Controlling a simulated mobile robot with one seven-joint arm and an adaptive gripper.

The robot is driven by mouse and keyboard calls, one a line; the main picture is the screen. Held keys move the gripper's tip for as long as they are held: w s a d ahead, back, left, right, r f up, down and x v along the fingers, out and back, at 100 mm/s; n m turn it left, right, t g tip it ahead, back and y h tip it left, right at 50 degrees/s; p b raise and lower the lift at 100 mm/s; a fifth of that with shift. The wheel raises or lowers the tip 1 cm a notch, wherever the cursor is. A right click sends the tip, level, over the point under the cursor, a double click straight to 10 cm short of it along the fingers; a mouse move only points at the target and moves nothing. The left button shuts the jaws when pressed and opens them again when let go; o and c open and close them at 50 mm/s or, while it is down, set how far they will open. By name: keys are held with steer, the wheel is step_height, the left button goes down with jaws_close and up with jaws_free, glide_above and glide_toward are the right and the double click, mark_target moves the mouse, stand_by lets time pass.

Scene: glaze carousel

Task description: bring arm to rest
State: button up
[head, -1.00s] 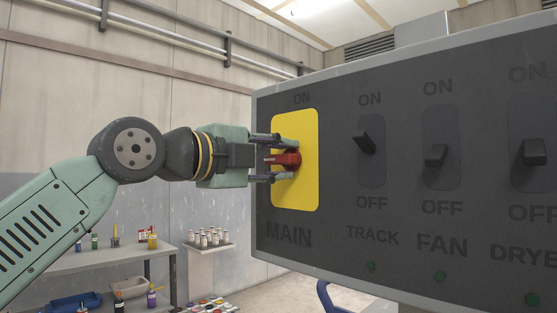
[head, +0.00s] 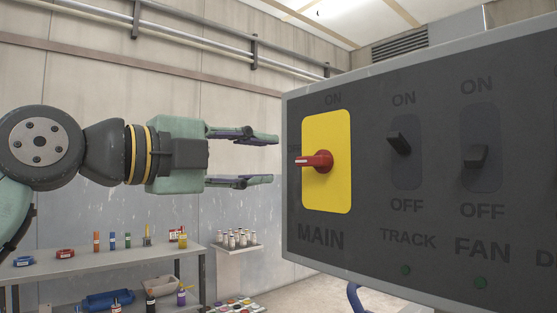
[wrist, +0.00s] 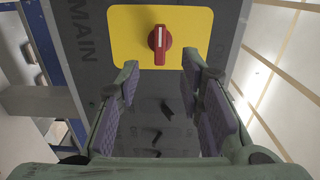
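My gripper (head: 272,160) is open and empty, its fingers apart and pointing right toward the control panel (head: 365,105). The wrist view also shows my gripper (wrist: 161,65) with its two fingers spread and nothing between them. A red rotary handle (head: 318,161) sits on a yellow plate (head: 340,190) marked MAIN. The handle lies about level, its end pointing left. It also shows in the wrist view (wrist: 160,42) beyond the fingertips. A gap separates my fingertips from the handle.
Right of the handle are the TRACK switch (head: 400,143) and the FAN switch (head: 475,157). A grey bench (head: 130,263) with small bottles stands below my arm at the left. A small stand (head: 238,250) holds several pale bottles. The space around my gripper looks clear.

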steer(key=shift+s+a, duration=0.25)
steer(key=shift+s, duration=0.05)
